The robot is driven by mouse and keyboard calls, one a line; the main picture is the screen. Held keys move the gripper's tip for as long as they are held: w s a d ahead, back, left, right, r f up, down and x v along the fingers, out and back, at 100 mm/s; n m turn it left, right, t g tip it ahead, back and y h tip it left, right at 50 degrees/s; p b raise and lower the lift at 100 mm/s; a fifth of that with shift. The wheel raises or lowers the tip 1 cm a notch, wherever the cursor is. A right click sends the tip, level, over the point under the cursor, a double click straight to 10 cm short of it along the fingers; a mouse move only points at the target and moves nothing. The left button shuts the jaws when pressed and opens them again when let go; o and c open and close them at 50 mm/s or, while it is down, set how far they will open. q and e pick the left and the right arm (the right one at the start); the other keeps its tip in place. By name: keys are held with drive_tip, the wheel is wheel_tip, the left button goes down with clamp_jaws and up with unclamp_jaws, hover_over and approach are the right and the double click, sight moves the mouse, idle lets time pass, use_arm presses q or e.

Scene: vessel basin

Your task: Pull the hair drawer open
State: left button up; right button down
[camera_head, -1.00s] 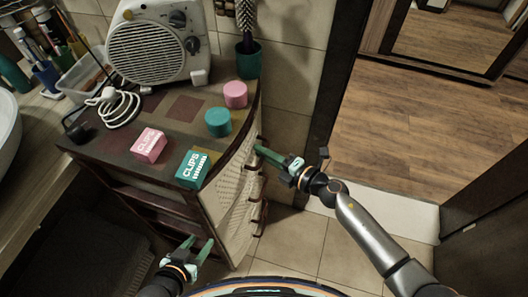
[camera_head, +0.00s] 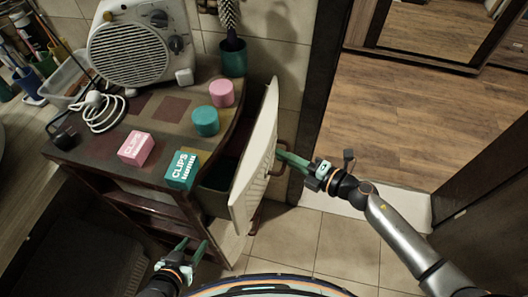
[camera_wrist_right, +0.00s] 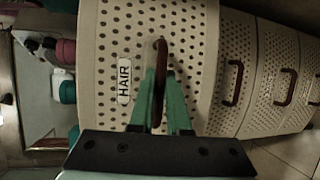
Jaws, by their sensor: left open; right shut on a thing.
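The hair drawer (camera_head: 257,150) is the top drawer of the cabinet, with a pale perforated front. It stands well out from the cabinet, and its dark inside shows behind the front. In the right wrist view its front (camera_wrist_right: 185,30) carries a HAIR label (camera_wrist_right: 124,84) and a dark reddish upright handle (camera_wrist_right: 161,55). My right gripper (camera_head: 280,155) is shut on this handle; its green fingers (camera_wrist_right: 160,98) are on both sides of it. My left gripper (camera_head: 195,246) is open and empty, low in front of the cabinet's shelf side.
The cabinet top holds a pink clips box (camera_head: 136,149), a teal clips box (camera_head: 182,170), two round tubs, pink (camera_head: 222,93) and teal (camera_head: 205,121), and a fan heater (camera_head: 140,40). Lower drawers with handles (camera_wrist_right: 233,82) are shut. Tiled floor (camera_head: 335,245) lies free in front.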

drive_tip(key=s+d+b, duration=0.1)
drive_tip(key=s+d, duration=0.1)
drive_tip(key=d, duration=0.5)
drive_tip(key=s+d+b, duration=0.1)
drive_tip(key=s+d, duration=0.1)
drive_tip(key=d, duration=0.5)
drive_tip(key=shift+s, duration=0.3)
drive_tip(key=shift+d, duration=0.1)
drive_tip(key=c, duration=0.9)
unclamp_jaws()
drive_tip(key=v, duration=1.2)
drive_tip(key=shift+s+d, duration=0.2)
